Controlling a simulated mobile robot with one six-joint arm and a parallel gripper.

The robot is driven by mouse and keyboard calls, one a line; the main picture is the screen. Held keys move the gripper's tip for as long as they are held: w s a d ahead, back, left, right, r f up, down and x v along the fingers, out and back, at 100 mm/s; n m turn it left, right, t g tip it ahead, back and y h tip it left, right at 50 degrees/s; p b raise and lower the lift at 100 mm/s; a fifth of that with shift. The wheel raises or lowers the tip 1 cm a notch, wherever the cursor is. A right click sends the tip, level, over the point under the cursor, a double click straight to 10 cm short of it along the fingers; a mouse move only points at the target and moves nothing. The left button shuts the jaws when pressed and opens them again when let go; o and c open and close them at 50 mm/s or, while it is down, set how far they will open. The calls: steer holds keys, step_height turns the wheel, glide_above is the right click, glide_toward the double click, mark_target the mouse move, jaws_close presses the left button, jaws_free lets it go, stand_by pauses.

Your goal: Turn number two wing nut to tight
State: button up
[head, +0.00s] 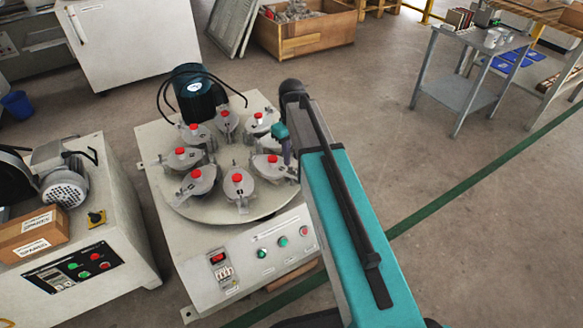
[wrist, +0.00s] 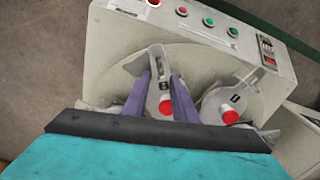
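My gripper (wrist: 163,76) has two purple fingers that stand apart, one on each side of a grey test cup (wrist: 165,84) with a red knob (wrist: 165,106). A metal bracket (wrist: 157,50) stands at the cup's outer end, just beyond the fingertips; the wing nut there is too small to make out. The cup has a small dark label that I cannot read. In the head view my gripper (head: 287,148) is over the right side of the round turntable (head: 227,211), beside the right-hand cup (head: 270,170); my arm hides part of this area.
Several similar red-knobbed cups ring the turntable; a neighbouring cup (wrist: 230,100) is close on the right in the wrist view. A dark motor (head: 196,92) stands behind them. The machine's button panel (head: 255,250) is at its front. A control cabinet (head: 85,235) stands to the left.

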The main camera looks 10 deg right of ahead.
mark_target(292, 169)
steer(key=shift+f+b, duration=0.65)
steer(key=shift+f, duration=1.85)
jaws_close()
